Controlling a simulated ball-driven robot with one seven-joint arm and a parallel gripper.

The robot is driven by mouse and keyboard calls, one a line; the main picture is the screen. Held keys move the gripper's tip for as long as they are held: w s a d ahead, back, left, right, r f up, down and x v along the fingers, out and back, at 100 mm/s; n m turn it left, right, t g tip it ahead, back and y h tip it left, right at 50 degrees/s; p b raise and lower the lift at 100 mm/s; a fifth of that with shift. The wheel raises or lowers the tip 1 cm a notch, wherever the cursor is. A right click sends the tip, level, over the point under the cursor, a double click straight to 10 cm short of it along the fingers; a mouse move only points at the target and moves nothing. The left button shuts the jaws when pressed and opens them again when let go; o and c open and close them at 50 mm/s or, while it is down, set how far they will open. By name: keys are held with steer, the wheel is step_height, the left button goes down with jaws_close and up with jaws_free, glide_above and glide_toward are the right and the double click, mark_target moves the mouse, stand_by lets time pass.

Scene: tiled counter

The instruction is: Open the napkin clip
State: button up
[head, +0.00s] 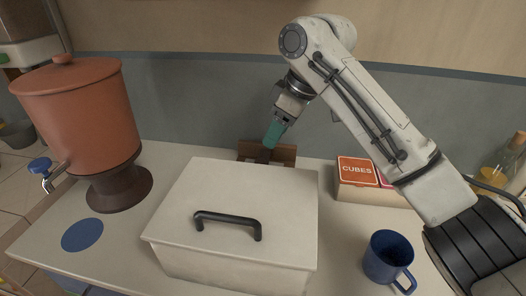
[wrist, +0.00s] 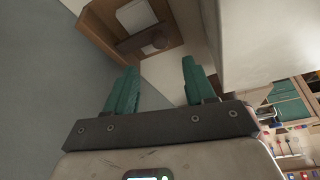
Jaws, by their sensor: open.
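The napkin holder (head: 285,152) is a brown wooden box against the back wall, partly hidden behind the white lidded box. In the wrist view the holder (wrist: 172,22) shows white napkins (wrist: 136,15) inside. In the wrist view my gripper (wrist: 158,72) is open and empty.
The white lidded box (head: 245,205) with a black handle stands in front of the holder. An orange dispenser (head: 80,115) stands left. A box marked CUBES (head: 357,172) and a blue mug (head: 388,257) are right. A blue disc (head: 82,235) lies on the counter.

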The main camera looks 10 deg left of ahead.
mark_target(261, 161)
steer(key=x, duration=0.8)
steer(key=shift+a+f, duration=0.1)
steer(key=shift+f, duration=0.2)
jaws_close()
stand_by(0.3)
